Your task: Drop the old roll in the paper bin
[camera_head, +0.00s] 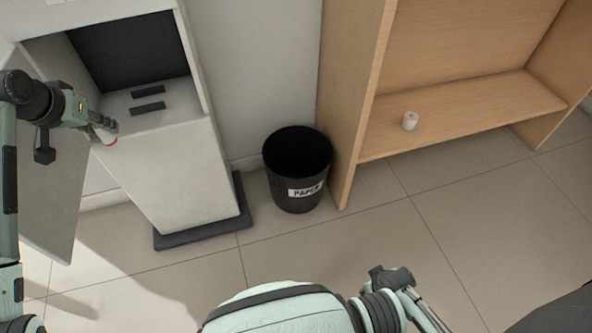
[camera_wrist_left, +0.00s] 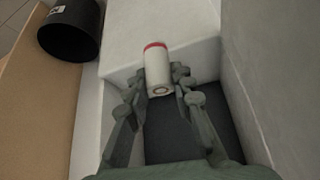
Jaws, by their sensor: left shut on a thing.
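The old roll (camera_wrist_left: 157,68) is a white paper cylinder with a red band at one end. It also shows in the head view (camera_head: 105,137), small and partly hidden by the gripper. My left gripper (camera_head: 110,129) is shut on it, with one finger on each side in the wrist view (camera_wrist_left: 158,84). It holds the roll by the front of the open white cabinet. The paper bin (camera_head: 297,188) is a black round bin with a "PAPER" label, upright on the floor to the right of the cabinet. It shows in the wrist view (camera_wrist_left: 70,32) at top left. The dark part of my right arm (camera_head: 390,278) is at bottom centre; its jaws are unclear.
The white cabinet (camera_head: 178,172) stands on a dark base, its door (camera_head: 55,195) hanging open. A second white roll (camera_head: 410,121) stands on the wooden shelf (camera_head: 465,117) right of the bin. The tiled floor in front of the bin is clear.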

